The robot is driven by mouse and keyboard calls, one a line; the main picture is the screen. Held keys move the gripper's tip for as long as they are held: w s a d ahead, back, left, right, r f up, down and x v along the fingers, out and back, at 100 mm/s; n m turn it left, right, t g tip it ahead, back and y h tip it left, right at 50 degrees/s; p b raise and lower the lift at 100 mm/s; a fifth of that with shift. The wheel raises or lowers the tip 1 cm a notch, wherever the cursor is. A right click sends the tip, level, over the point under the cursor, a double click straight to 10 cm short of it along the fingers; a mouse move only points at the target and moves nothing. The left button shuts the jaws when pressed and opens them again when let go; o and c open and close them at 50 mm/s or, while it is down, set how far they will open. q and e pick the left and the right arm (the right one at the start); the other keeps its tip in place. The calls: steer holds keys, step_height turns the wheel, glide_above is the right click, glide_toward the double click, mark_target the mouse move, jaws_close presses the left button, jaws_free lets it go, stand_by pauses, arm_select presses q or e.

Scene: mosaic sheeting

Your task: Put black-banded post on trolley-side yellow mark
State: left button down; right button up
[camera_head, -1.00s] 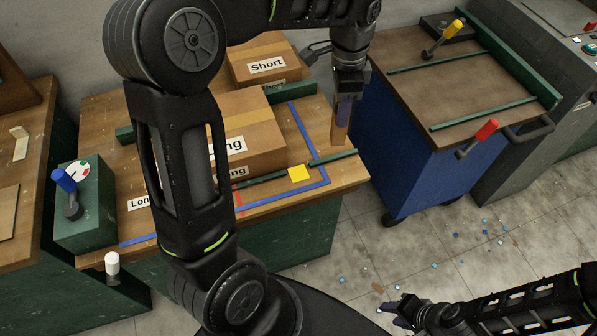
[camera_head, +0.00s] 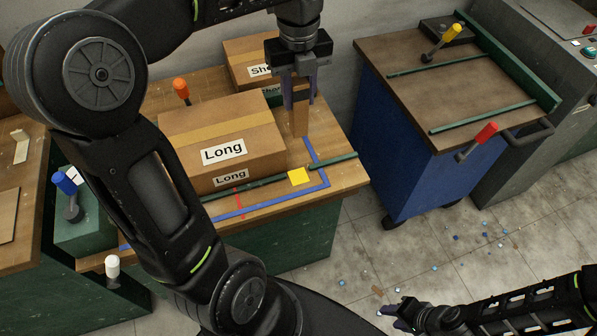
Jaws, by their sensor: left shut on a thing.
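My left gripper (camera_head: 299,98) is shut on a light wooden post (camera_head: 300,119), which hangs about upright beside the right end of the large "Long" box. I cannot make out a black band on it; its upper part is hidden between the fingers. I cannot tell for sure whether its lower end touches the table. A yellow mark (camera_head: 299,177) lies near the table's front right corner, in front of and below the post in the picture, and it is bare. My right gripper (camera_head: 392,307) is low at the bottom right, away from the table; its jaw opening is unclear.
The "Long" box (camera_head: 236,134) and "Short" box (camera_head: 247,49) stand on the wooden table (camera_head: 336,180). A green rail (camera_head: 333,160) and blue tape (camera_head: 325,181) run near the mark. The blue trolley (camera_head: 390,147) stands right, with small debris on the floor.

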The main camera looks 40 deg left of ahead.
mark_target(299, 116)
arm_select(q)
step_height(299, 116, down, 14)
steer(key=shift+p, duration=0.3)
steer(key=shift+f, duration=0.15)
steer(key=shift+f, duration=1.85)
steer(key=shift+f, duration=0.1)
steer(key=c, duration=1.1)
jaws_free()
steer(key=shift+o, duration=0.2)
step_height(299, 116, up, 12)
steer(key=shift+r+b, duration=0.15)
steer(key=shift+b, duration=0.15)
